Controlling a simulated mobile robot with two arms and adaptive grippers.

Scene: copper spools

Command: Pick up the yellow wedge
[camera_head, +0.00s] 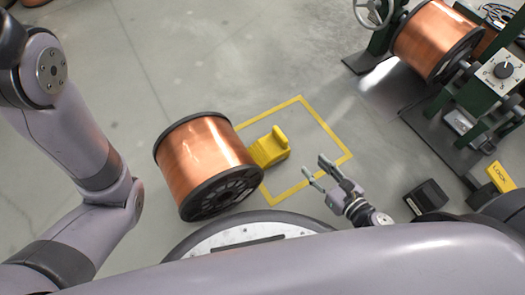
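The yellow wedge (270,147) sits on the grey floor, against or very close to the right side of a copper spool (205,155). It lies across the left part of a yellow floor outline. My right gripper (314,167) is to the right of the wedge and a little nearer to me, apart from it. Its fingers are spread with nothing between them. My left arm (70,130) comes in from the left, but its gripper is out of the picture.
A green machine (470,125) with a second copper spool (437,38) stands at the right. A dark block (426,196) and a yellow lock box (500,177) are near it. The floor inside the yellow outline (325,128) is mostly clear.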

